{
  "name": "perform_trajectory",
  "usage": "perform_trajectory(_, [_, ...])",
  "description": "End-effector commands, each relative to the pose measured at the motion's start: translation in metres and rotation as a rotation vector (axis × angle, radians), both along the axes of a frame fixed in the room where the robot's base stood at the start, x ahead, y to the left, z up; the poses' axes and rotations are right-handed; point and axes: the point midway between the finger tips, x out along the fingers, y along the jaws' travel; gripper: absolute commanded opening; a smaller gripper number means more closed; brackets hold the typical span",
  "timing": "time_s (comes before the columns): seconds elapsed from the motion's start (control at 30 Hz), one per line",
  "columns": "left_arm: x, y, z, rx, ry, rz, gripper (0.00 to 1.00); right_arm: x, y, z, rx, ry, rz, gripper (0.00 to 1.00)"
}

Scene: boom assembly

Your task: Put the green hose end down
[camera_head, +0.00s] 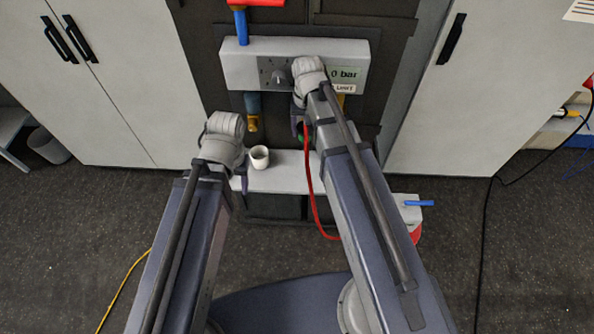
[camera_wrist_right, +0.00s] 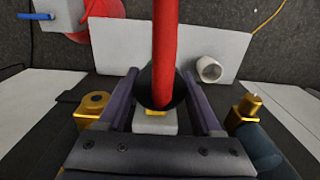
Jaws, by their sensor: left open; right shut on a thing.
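The red hose (camera_head: 309,180) hangs in a long curve from the green hose end (camera_head: 307,134) below the panel. In the right wrist view the red hose (camera_wrist_right: 165,50) rises between the fingers of my right gripper (camera_wrist_right: 160,88), which is shut on the hose end. Its collar looks dark there, with brass below it. In the head view the arm partly hides my right gripper (camera_head: 299,126). My left gripper (camera_head: 242,179) is open, beside the white cup (camera_head: 259,158) at the shelf's left end. Its fingers are mostly hidden.
The white shelf (camera_head: 277,180) has clear surface right of the cup. A grey panel (camera_head: 240,67) reads 0 bar. A brass outlet (camera_head: 253,122) hangs under it at left. Brass fittings flank my right gripper at left (camera_wrist_right: 93,104) and right (camera_wrist_right: 249,106). A blue handle (camera_head: 420,203) sticks out at right.

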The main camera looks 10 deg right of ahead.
Motion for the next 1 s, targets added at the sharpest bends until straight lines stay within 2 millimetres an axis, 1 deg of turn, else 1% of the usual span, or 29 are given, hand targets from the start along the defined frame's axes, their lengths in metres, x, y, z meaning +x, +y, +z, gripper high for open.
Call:
perform_trajectory(0.03, [0.000, 0.000, -0.007, 0.000, 0.000, -0.001, 0.55, 0.000, 0.000, -0.007, 0.000, 0.000, 0.001, 0.00])
perform_trajectory(0.17, [0.000, 0.000, -0.025, 0.001, 0.000, -0.003, 0.55, 0.000, 0.000, -0.025, -0.001, 0.000, 0.001, 0.00])
perform_trajectory(1.0, [0.000, 0.000, -0.176, 0.003, 0.000, -0.013, 0.55, 0.000, 0.000, -0.176, -0.002, 0.000, 0.002, 0.00])
